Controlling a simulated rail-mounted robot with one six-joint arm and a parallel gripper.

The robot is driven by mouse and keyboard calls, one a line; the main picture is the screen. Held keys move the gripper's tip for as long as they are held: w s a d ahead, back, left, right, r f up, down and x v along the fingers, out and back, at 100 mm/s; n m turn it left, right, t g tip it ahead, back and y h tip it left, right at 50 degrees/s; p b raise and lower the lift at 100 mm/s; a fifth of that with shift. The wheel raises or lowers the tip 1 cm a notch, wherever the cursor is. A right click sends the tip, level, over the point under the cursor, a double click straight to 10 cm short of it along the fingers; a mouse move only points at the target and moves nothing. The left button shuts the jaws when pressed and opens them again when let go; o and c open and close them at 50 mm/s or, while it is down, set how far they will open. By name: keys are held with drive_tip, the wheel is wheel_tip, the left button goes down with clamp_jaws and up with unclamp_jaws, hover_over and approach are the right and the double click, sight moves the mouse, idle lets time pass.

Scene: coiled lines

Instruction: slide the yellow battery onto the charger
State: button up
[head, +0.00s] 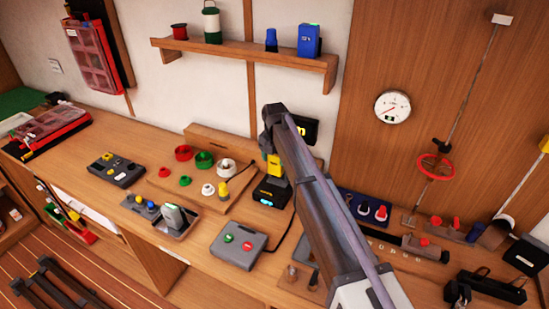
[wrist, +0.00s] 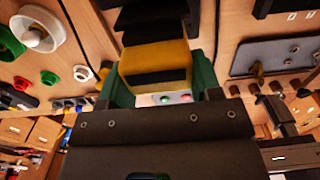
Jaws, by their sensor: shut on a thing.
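The yellow battery (head: 273,166) is at my gripper in the head view, just above and behind a dark box with a small blue light, which looks like the charger (head: 270,193). In the wrist view the battery (wrist: 158,62) has a black band and sits between the green finger pads of my gripper (wrist: 160,84). My gripper is shut on it. Whether battery and charger touch cannot be told. My arm hides part of this area.
A board with red, green and white rings and knobs (head: 204,159) lies left of the charger. A grey box with green and red buttons (head: 238,242) stands in front. Another black box (head: 305,129) is behind my arm. A blue block with knobs (head: 367,208) is to the right.

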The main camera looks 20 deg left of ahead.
sight(275, 175)
drive_tip(key=shift+f+b, duration=2.8)
drive_tip(key=shift+f, duration=0.05)
idle(0.9)
drive_tip(key=o, duration=1.2)
drive_tip(key=shift+r, duration=0.15)
wheel_tip(275, 175, up, 11)
drive_tip(key=p, duration=1.1)
drive_tip(key=shift+f, duration=0.2)
